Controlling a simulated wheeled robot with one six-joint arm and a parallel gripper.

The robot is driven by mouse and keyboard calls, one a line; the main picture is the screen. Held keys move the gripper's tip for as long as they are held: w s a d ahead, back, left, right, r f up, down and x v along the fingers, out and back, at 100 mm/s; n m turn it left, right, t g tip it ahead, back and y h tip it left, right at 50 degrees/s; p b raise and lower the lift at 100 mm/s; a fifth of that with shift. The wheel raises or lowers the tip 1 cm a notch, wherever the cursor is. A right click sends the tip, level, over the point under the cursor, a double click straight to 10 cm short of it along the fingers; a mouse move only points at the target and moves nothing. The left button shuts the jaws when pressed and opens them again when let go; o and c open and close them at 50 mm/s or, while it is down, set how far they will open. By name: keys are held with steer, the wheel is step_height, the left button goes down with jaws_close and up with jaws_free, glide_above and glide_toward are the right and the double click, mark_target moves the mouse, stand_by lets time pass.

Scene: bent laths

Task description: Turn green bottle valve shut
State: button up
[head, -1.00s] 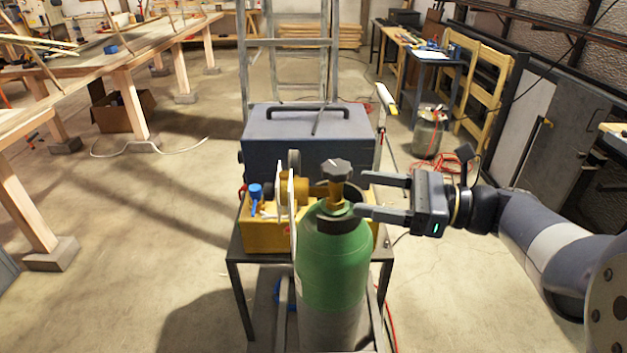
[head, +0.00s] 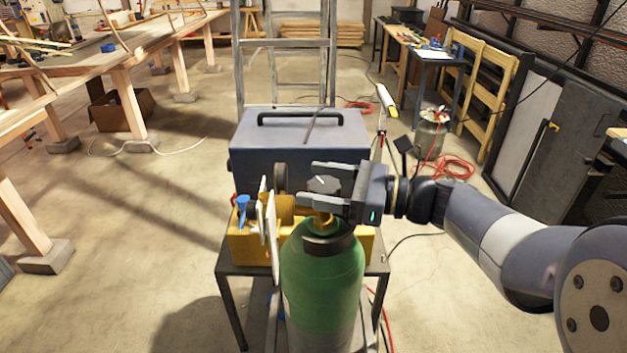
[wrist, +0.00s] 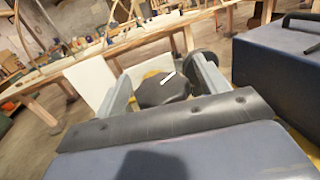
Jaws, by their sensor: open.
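The green bottle (head: 322,272) stands upright in front of the small table, with a brass valve (head: 323,220) on its neck. The dark valve knob (head: 323,184) tops it. My gripper (head: 305,181) is open, coming from the right, with one finger on the far side of the knob and one on the near side. In the wrist view the knob (wrist: 160,92) sits between the two fingers (wrist: 163,90), and a white mark shows on its top. I cannot tell whether either finger touches it.
A dark blue box (head: 300,135) with a handle stands behind the bottle on the table (head: 228,268). Beside the knob are yellow equipment (head: 247,246) and an upright white plate (head: 271,238). A ladder (head: 237,60) stands behind.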

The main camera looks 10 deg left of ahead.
steer(key=shift+a, duration=0.75)
steer(key=c, duration=1)
